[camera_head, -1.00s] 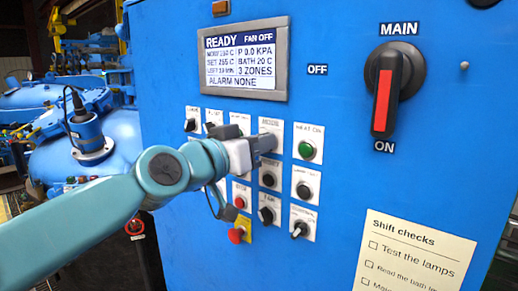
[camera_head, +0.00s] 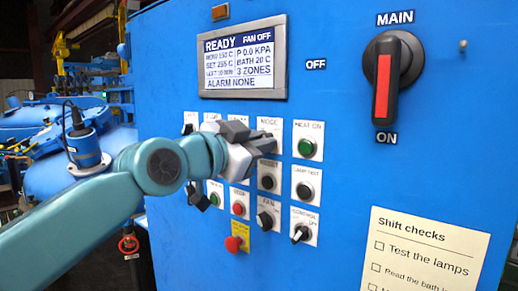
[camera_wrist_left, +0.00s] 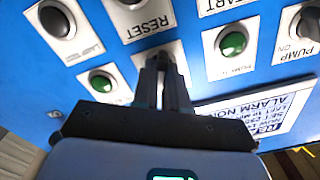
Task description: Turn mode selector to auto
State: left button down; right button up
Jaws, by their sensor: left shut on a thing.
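The mode selector's white plate (camera_head: 269,123), lettered MODE, is in the upper button row of the blue panel, left of the green HEAT ON button. My left gripper (camera_head: 268,144) is at this plate, its fingers shut on the selector knob. The fingers hide the knob, so I cannot read its position. In the left wrist view my left gripper (camera_wrist_left: 160,62) points at the panel, its two fingers close together just below the RESET plate (camera_wrist_left: 143,20). My right gripper is not in view.
The HEAT ON button (camera_head: 306,147) and LAMP TEST button (camera_head: 305,190) are close on the right. A black FAN knob (camera_head: 265,220) and red emergency button (camera_head: 233,244) are below. The MAIN handle (camera_head: 385,85) stands out at upper right. The display (camera_head: 243,60) reads READY.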

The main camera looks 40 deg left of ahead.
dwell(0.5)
pick_arm(q)
jog(key=c, duration=1.2)
grip_release()
jog(key=shift+o, duration=0.2)
jog(key=s+a+b, duration=0.1)
jog(key=s+b, duration=0.1)
jog(key=s, duration=1.4)
jog(key=shift+s, duration=0.15)
jog(key=shift+a, duration=0.15)
